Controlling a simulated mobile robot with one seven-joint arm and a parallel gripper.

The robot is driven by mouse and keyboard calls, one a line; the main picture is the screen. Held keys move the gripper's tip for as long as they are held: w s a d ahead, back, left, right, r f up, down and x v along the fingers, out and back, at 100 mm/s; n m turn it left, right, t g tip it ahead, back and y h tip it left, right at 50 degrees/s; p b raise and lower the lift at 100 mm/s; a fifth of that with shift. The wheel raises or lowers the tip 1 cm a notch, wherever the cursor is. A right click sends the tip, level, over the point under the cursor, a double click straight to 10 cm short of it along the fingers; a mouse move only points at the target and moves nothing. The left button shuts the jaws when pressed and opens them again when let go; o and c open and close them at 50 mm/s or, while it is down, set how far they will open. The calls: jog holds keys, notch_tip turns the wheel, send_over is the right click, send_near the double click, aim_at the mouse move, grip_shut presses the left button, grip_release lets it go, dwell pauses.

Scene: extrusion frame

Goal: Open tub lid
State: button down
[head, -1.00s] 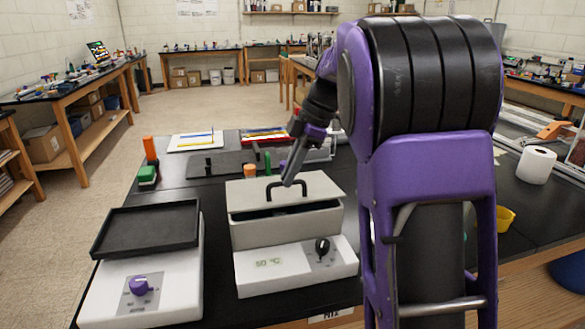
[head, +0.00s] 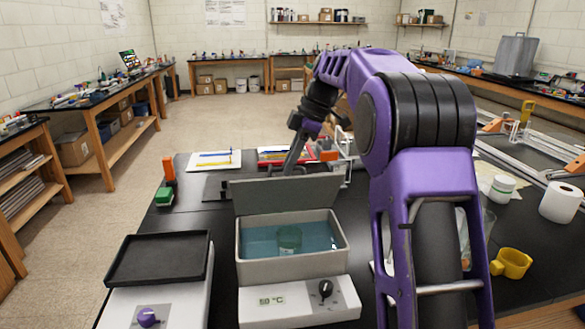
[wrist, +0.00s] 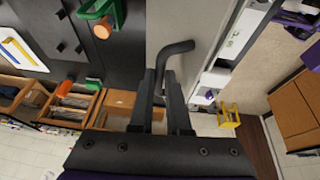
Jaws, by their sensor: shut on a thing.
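The tub (head: 292,268) is a grey box on a white heater unit with a dial and a "50 °C" display. Its grey lid (head: 285,194) stands roughly upright along the tub's rear edge. The tub's inside shows blue water with a greenish cup-like vessel (head: 289,238) in it. My gripper (wrist: 162,75) is shut on the lid's dark bent handle (wrist: 177,47) in the wrist view. In the head view my gripper reaches down behind the lid, which hides its tips and the handle.
A black-trayed unit (head: 160,258) stands left of the tub. A green-and-orange item (head: 165,195) is at the back left.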

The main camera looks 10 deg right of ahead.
jog(key=shift+w+f, duration=0.3)
jog(key=shift+w, duration=0.2)
jog(key=shift+w+r+g, duration=0.1)
jog(key=shift+w+g, duration=0.7)
jog(key=shift+w, duration=0.2)
jog(key=c, duration=0.9)
grip_release()
jog(key=shift+w, duration=0.15)
jog(key=shift+r, duration=0.1)
jog(key=shift+r, duration=0.1)
jog(key=shift+s, duration=0.2)
